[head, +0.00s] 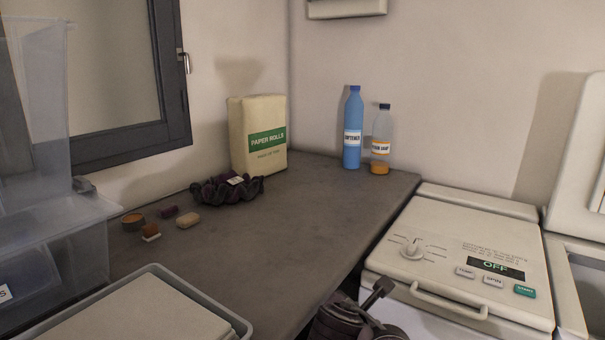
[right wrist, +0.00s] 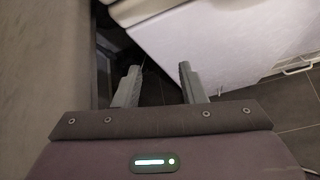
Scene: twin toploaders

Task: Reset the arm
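In the right wrist view my right gripper (right wrist: 160,72) is open, its two grey fingers apart with nothing between them. A pale machine front lies beyond its fingers on the right and the dark counter side on the left. In the head view a dark part of my arm shows at the bottom centre, in front of the toploader (head: 455,260); its fingertips cannot be made out there. My left gripper is not in view. The toploader's lid is shut and its display reads OFF.
Clear plastic bins (head: 60,220) and a grey tray (head: 235,318) crowd the left. The second toploader (head: 585,270) stands open at right.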

